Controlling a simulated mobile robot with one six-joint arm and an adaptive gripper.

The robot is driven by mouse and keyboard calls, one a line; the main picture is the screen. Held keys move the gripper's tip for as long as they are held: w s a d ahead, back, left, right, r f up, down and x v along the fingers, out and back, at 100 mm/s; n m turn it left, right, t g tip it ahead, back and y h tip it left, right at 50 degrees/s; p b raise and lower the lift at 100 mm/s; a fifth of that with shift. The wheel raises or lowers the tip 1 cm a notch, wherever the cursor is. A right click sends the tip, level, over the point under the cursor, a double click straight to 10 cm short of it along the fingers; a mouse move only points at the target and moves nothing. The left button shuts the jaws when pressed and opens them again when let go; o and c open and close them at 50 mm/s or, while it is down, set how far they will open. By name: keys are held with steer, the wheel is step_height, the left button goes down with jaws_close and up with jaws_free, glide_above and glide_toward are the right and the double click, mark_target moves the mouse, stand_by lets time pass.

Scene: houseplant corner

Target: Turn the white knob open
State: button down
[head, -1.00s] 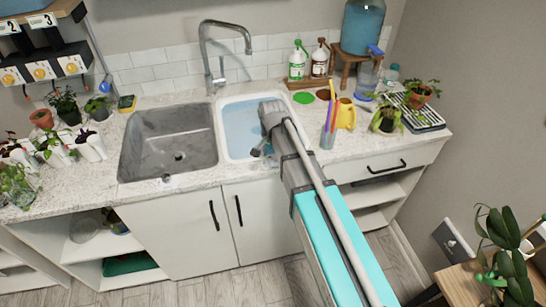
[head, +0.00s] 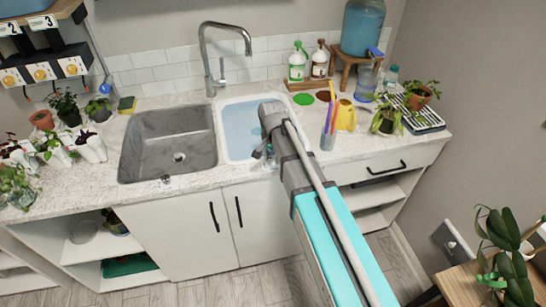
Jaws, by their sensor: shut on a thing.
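My gripper (head: 262,153) is at the front edge of the white basin (head: 231,153), pointing down beside the counter's front rim. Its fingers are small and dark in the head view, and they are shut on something. The white knob itself is not clearly visible; its likely place at the basin's front rim is covered by my fingers and wrist. How far it is turned cannot be told. A small dark knob (head: 166,179) stands on the counter at the front of the grey sink (head: 168,140).
A tall faucet (head: 212,60) stands behind the basins. Right of my arm are a cup of pens (head: 328,140), a yellow watering can (head: 346,115) and potted plants. Soap bottles (head: 297,65) stand at the back. Plants in white pots (head: 92,148) fill the left counter.

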steer(key=n, duration=0.8)
steer(key=shift+n, duration=0.3)
steer(key=n, duration=0.8)
steer(key=shift+n, duration=0.3)
steer(key=shift+c, duration=1.5)
jaws_free()
